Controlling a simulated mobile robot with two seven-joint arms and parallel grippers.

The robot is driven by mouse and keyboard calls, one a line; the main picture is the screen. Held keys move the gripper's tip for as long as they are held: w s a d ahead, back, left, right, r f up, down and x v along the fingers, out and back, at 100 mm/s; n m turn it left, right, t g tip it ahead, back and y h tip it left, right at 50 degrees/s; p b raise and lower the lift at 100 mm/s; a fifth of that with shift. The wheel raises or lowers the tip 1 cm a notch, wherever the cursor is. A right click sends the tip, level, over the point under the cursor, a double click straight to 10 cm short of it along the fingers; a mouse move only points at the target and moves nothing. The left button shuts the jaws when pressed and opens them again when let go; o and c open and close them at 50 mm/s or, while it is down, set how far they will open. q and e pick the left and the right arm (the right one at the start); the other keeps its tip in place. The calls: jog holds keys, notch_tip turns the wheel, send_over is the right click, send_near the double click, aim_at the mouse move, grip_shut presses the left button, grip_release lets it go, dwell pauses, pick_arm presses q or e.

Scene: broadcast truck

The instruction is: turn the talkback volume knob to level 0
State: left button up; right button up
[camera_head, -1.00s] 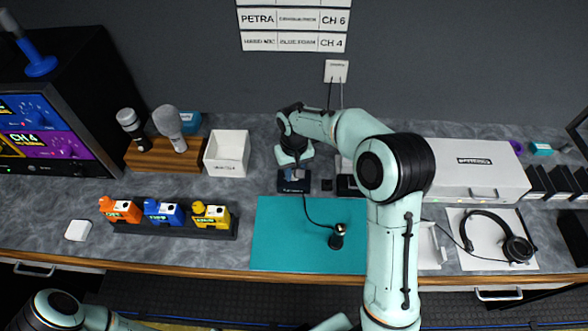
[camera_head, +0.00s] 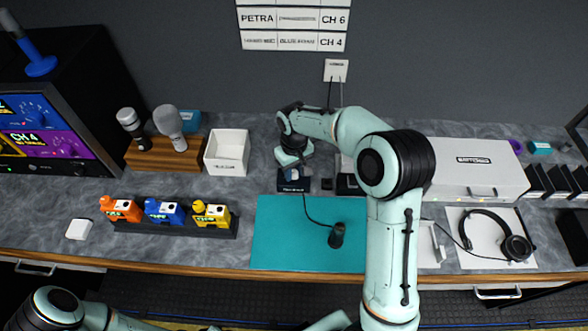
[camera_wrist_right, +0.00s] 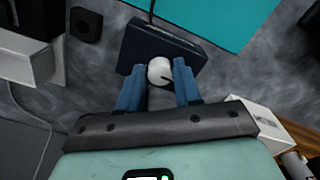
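The talkback box (camera_head: 294,186) is a small dark blue unit at the back edge of the teal mat. It also shows in the right wrist view (camera_wrist_right: 185,50). Its knob (camera_wrist_right: 159,70) is white and round with a dark pointer mark. My right gripper (camera_wrist_right: 160,74) comes down over the box from behind. Its two blue fingers stand on either side of the knob and appear to touch it, with no clear gap. The level marks around the knob cannot be read. In the head view my right gripper (camera_head: 293,168) hides part of the box. My left gripper is not in view.
A cable runs from the box to a dark microphone (camera_head: 337,236) on the teal mat (camera_head: 285,240). A small black block (camera_head: 327,184) stands close right of the box. A white open bin (camera_head: 227,152) is to the left and a white case (camera_head: 475,170) to the right.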

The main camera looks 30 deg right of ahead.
aim_at(294, 173)
jog(key=shift+o, duration=1.3)
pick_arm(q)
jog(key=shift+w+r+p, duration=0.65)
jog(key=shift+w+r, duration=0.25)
pick_arm(e)
notch_tip(294, 173, up, 14)
jog(key=shift+f, duration=0.25)
jog(key=shift+f, duration=0.1)
